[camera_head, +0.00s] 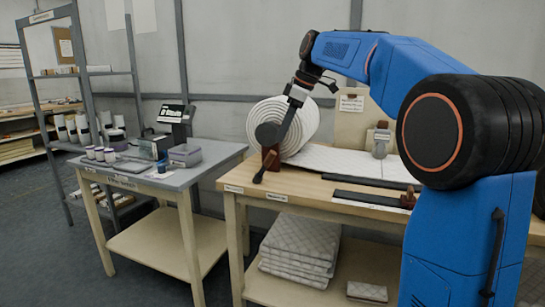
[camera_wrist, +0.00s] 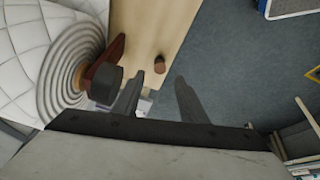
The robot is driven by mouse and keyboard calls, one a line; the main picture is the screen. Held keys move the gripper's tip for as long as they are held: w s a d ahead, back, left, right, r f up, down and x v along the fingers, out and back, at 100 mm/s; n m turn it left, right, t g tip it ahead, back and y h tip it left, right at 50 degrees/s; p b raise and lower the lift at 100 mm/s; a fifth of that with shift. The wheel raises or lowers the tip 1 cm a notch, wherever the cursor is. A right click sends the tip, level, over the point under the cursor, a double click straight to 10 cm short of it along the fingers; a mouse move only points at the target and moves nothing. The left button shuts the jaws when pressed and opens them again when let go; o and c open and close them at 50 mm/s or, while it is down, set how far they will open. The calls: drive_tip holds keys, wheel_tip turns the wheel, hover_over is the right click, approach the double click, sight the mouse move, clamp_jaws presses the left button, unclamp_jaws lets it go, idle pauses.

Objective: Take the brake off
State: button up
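The quilted white wadding roll (camera_head: 283,125) stands at the left end of the work table, its coiled end also in the wrist view (camera_wrist: 72,75). At this end are a dark round knob (camera_head: 267,134) and a reddish-brown bracket (camera_head: 270,158). A dark lever (camera_head: 262,174), which looks like the brake, slants down from the bracket. In the wrist view, the knob (camera_wrist: 104,86) is left of my fingers and a brown round peg (camera_wrist: 160,65) shows just beyond them. My gripper (camera_wrist: 160,85) is open and empty. I cannot tell whether a finger touches the knob.
White wadding lies flat across the work table (camera_head: 310,185) with a dark strip (camera_head: 375,181) in front. Folded quilted pads (camera_head: 298,248) are on its shelf. A grey side table (camera_head: 190,182) with devices stands left, across a narrow gap. A grey rack (camera_head: 40,75) is far left.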

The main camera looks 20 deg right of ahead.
sight(274, 152)
drive_tip(key=x, duration=1)
clamp_jaws()
